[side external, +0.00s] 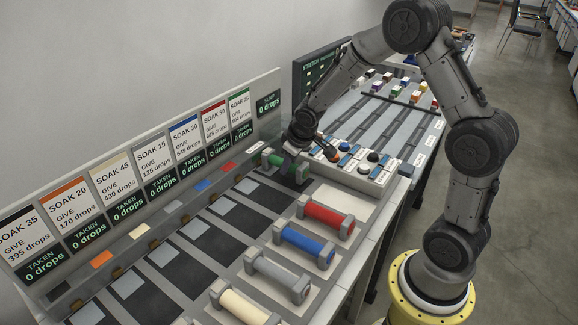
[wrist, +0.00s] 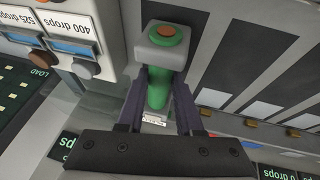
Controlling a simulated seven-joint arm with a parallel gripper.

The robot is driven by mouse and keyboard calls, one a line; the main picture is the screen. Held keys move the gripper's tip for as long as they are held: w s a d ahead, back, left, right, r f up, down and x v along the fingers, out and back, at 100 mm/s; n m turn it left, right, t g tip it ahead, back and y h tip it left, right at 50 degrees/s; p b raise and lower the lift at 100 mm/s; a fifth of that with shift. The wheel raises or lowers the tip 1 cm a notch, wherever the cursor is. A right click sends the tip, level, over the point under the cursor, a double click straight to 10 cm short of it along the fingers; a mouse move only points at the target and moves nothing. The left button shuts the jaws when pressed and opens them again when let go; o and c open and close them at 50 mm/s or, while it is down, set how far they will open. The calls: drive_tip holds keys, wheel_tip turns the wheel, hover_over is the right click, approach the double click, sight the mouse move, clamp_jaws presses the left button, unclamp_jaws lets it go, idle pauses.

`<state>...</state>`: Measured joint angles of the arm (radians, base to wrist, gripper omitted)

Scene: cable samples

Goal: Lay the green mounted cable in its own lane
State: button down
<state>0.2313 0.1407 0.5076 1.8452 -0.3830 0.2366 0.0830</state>
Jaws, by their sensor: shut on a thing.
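The green mounted cable (side external: 274,160) is a green cylinder with grey end blocks, near the far end of the lane bench. My gripper (side external: 294,166) is shut on it and partly hides it. In the wrist view the green cable (wrist: 157,96) runs between the two fingers of my gripper (wrist: 161,84), with one grey end block (wrist: 163,48) beyond the fingertips. The green-banded SOAK 25 sign (side external: 240,106) stands on the back panel beside it. I cannot tell whether the cable touches the bench. The lane under it is mostly hidden.
Red (side external: 325,216), blue (side external: 303,246), grey (side external: 277,276) and cream (side external: 243,308) mounted cables lie along the bench's front. Dark lanes (side external: 216,246) between them and the sign panel are empty. A button unit (side external: 356,170) stands close to the right of my gripper.

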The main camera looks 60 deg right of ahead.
drive_tip(key=shift+f, duration=0.4)
drive_tip(key=shift+f, duration=0.2)
drive_tip(key=c, duration=0.6)
unclamp_jaws()
drive_tip(key=shift+o, duration=0.2)
drive_tip(key=v, duration=1.2)
drive_tip(key=s+a+r, duration=0.2)
drive_tip(key=s+a, duration=0.1)
drive_tip(key=s, duration=0.4)
drive_tip(key=s+a+r+y, duration=0.1)
drive_tip(key=s+a+r, duration=0.2)
drive_tip(key=s, duration=0.5)
drive_tip(key=s+a+r+t+y, duration=0.1)
drive_tip(key=s+a+r, duration=0.1)
drive_tip(key=s+a, duration=0.2)
drive_tip(key=s, duration=0.3)
drive_tip(key=shift+s+r, duration=0.15)
drive_tip(key=shift+r, duration=0.2)
